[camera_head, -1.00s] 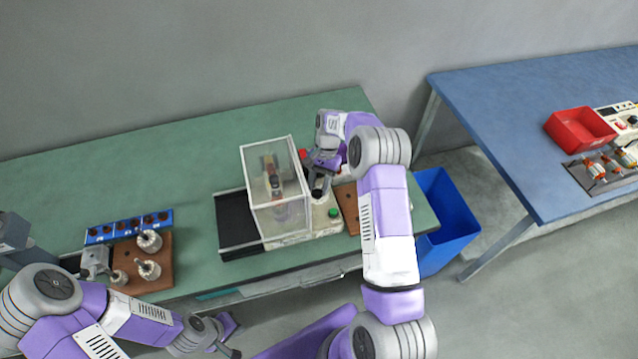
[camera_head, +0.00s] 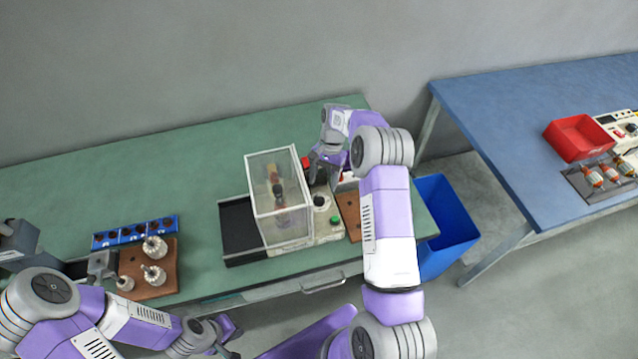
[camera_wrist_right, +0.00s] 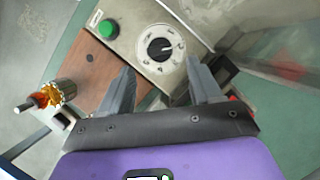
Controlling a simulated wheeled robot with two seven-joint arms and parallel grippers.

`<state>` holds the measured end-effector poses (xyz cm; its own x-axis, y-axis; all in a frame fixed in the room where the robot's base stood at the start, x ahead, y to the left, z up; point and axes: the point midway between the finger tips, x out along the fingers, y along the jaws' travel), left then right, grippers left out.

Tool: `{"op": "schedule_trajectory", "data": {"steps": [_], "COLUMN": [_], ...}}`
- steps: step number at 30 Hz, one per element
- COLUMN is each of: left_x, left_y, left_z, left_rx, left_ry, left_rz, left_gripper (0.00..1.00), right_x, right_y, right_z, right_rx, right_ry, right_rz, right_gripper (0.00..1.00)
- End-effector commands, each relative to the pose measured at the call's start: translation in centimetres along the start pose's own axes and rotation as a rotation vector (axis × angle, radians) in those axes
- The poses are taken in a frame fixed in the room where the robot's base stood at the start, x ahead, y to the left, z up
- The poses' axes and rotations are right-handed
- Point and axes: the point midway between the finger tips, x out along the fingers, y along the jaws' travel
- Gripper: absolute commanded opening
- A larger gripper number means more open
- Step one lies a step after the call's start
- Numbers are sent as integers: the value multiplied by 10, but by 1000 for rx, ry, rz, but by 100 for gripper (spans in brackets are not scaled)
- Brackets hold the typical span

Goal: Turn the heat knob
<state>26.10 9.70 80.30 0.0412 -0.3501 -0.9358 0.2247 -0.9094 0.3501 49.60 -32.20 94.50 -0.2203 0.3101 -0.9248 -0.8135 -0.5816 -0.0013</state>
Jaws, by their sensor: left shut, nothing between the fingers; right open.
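The heat knob (camera_wrist_right: 159,49) is a black dial on a round white scale. It sits on the cream front panel of the machine, beside a green button (camera_wrist_right: 108,29). In the head view the knob (camera_head: 320,200) shows as a small dark spot right of the clear enclosure (camera_head: 279,200). My right gripper (camera_wrist_right: 157,80) is open and empty, its two fingers on either side of the line to the knob and apart from it. In the head view my right gripper (camera_head: 324,172) is just behind the knob. My left gripper (camera_head: 112,268) is shut and empty beside the brown block at the left.
A brown board (camera_head: 351,212) lies right of the machine. A wound armature (camera_wrist_right: 60,92) shows near it in the wrist view. The left brown block (camera_head: 150,284) bears several metal parts, with a blue tray (camera_head: 135,232) behind. A blue bin (camera_head: 447,225) stands between the tables.

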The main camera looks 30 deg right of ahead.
Motion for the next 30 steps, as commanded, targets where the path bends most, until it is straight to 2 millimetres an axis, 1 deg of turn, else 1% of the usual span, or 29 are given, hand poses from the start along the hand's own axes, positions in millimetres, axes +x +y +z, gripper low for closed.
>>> {"op": "schedule_trajectory", "data": {"steps": [1,6,9,25,28,30], "left_x": [-9,-19,-21,-21,-30,-42], "left_y": [3,7,8,8,11,16], "left_z": [0,1,1,1,1,2], "left_rx": [0,0,0,0,0,0], "left_ry": [0,0,0,0,0,0], "left_rz": [0,0,0,0,0,0], "left_gripper": [0,0,0,0,0,0], "right_x": [-12,-31,-34,-35,-44,-56], "right_y": [3,10,11,11,11,11], "right_z": [1,1,0,1,4,9], "right_rx": [4,12,13,12,12,12], "right_ry": [1,-1,-1,-2,-1,-1], "right_rz": [-2,-4,-5,-4,-4,-4], "right_gripper": [64,64,64,64,64,64]}}
